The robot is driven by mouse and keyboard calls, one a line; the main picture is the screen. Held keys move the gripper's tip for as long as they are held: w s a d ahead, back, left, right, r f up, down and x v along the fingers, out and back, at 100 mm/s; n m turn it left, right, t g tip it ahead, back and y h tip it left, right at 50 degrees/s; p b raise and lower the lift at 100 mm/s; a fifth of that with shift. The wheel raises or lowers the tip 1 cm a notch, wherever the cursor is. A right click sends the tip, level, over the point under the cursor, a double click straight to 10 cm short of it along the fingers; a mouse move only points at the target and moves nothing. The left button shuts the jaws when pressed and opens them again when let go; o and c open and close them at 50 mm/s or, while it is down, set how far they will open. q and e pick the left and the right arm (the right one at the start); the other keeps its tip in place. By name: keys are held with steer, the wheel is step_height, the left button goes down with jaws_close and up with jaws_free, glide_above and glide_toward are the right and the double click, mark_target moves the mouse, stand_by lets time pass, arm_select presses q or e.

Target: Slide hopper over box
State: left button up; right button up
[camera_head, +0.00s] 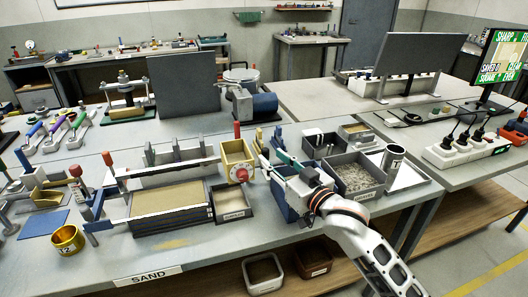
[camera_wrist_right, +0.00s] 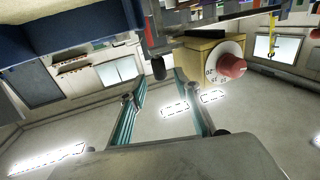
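The hopper (camera_head: 237,160) is a yellow box with a white dial and red knob, at the right end of a grey rail. It also shows in the wrist view (camera_wrist_right: 207,55). A wide, shallow box (camera_head: 172,222) with a level sand-coloured fill lies left of it, below the rail. A small grey bin (camera_head: 233,214) with pale contents stands just below the hopper. My right gripper (camera_head: 268,152) is at the hopper's right side. Its teal fingers are apart in the wrist view (camera_wrist_right: 160,82), with a dark rod end near their tips; contact is unclear. My left gripper is not visible.
Right of the hopper stand a gravel bin (camera_head: 356,180), a metal cylinder (camera_head: 393,157) and a blue bin (camera_head: 284,207), partly behind my arm. A brass cup (camera_head: 67,240) stands at the left. A grey panel (camera_head: 185,83) rises behind. The front strip labelled SAND is clear.

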mark_target(267, 154)
steer(key=x, duration=0.4)
steer(key=shift+w+a, duration=0.25)
steer(key=shift+w, duration=0.1)
jaws_close()
